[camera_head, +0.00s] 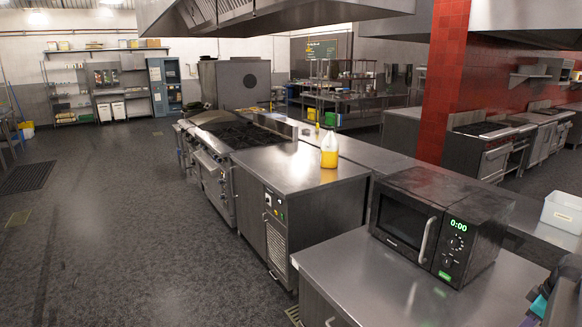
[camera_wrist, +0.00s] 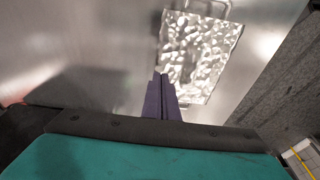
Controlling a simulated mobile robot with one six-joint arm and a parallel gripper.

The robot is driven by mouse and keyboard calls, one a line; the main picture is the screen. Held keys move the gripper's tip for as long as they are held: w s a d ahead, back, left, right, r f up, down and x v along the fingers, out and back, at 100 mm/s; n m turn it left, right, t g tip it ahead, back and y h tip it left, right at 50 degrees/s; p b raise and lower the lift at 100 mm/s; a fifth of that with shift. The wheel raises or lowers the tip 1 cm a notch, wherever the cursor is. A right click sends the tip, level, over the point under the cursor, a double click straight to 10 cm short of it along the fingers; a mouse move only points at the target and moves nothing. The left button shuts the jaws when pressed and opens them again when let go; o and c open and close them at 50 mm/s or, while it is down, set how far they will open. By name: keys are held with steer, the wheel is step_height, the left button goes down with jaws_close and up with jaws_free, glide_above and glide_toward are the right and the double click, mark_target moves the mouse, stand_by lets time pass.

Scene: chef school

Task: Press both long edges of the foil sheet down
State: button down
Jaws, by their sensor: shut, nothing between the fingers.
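The foil sheet (camera_wrist: 208,45) shows in the wrist view as a crinkled, shiny silver rectangle, a little above and right of the middle. A thin metal handle sticks out past its top end; what lies under the foil is hidden. My gripper (camera_wrist: 160,76) has two purple fingers, shut together and empty. The fingertips are beside the lower part of the foil's left long edge; I cannot tell whether they touch it. The right long edge is in clear view. In the head view, the foil is not seen, and only a piece of my arm shows at the lower right.
The foil is over a bare steel counter (camera_wrist: 85,40), with free room to its left. The counter's edge and dark floor (camera_wrist: 285,85) lie to the right. In the head view, a black microwave (camera_head: 440,225) stands on a steel counter, with a white tub (camera_head: 562,213) further right.

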step_height(320, 180, up, 3)
steer(key=shift+f+p, duration=0.15)
steer(key=shift+p, duration=0.45)
